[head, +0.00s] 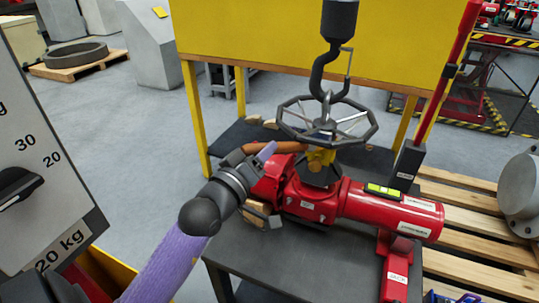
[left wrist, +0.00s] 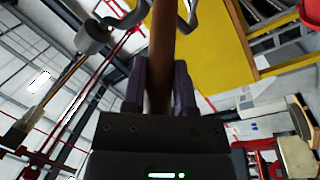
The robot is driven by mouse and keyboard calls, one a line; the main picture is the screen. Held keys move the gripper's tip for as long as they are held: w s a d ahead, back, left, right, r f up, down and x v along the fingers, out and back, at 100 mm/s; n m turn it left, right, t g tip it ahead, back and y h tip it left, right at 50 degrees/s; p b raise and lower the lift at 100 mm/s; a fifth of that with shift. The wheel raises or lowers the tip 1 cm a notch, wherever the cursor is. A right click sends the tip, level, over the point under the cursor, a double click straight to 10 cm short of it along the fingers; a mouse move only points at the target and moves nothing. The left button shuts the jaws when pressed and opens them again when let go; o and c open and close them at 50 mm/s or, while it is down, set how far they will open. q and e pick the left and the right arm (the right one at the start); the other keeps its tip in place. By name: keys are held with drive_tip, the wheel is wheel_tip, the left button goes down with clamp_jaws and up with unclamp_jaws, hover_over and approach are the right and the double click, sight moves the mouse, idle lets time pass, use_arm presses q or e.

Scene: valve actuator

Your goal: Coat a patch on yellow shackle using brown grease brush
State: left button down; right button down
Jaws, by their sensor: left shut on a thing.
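My left gripper (head: 262,152) is shut on the brown grease brush (head: 288,147), which lies roughly level and points right. In the left wrist view the brush's brown handle (left wrist: 162,45) runs up between the two dark purple fingers (left wrist: 161,88). The yellow shackle (head: 321,158) sits below the handwheel, on top of the red valve actuator. The brush's right end is close to the shackle's left side; I cannot tell whether they touch. Its bristles cannot be made out. My right gripper is in neither view.
A grey handwheel (head: 327,120) and a dark crane hook (head: 325,65) are just above the shackle. The red actuator (head: 390,208) lies on a dark table (head: 285,262). A yellow panel (head: 270,35) stands behind. A weight-marked board (head: 40,160) is at left.

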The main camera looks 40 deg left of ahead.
use_arm(q)
drive_tip(key=shift+s+a, duration=0.2)
drive_tip(key=shift+a, duration=0.4)
drive_tip(key=a+b, duration=0.1)
drive_tip(key=a, duration=0.2)
drive_tip(key=shift+s+b, duration=0.3)
drive_tip(key=shift+b, duration=0.1)
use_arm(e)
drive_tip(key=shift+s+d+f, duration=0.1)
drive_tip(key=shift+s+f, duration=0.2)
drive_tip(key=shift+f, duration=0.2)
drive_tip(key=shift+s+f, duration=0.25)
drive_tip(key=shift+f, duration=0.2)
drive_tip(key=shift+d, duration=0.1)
use_arm(q)
drive_tip(key=s+d, duration=0.1)
drive_tip(key=s, duration=0.5)
drive_tip(key=shift+d+p, duration=0.15)
drive_tip(key=shift+p, duration=0.3)
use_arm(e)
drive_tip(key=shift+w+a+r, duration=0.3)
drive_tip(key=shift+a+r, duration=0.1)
